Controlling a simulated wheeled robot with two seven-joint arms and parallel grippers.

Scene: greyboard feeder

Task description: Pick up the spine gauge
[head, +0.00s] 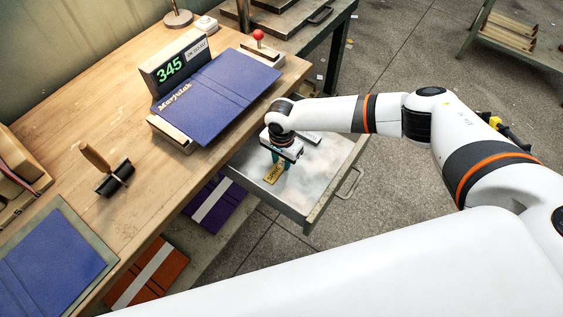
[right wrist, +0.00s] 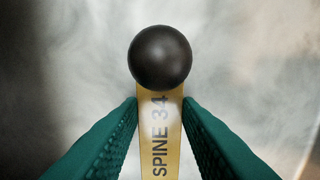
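The spine gauge (head: 273,173) is a yellow strip with dark lettering in the open drawer (head: 320,184). In the right wrist view the gauge (right wrist: 161,145) reads "SPINE 34" and has a round dark knob (right wrist: 160,57) at its far end. My right gripper (head: 283,163) points down into the drawer at the gauge. Its green fingertips (right wrist: 160,100) lie against the strip's two long edges, just short of the knob, and look shut on it. Whether the gauge is clear of the drawer floor is hard to tell. My left gripper is out of the picture.
The wooden bench (head: 137,205) carries a blue cover board on a stand with a "345" display (head: 170,69), a wood-handled roller (head: 113,175) and a red-knobbed lever (head: 258,37). Purple (head: 215,203) and orange boards lie below. The drawer's walls surround my right gripper.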

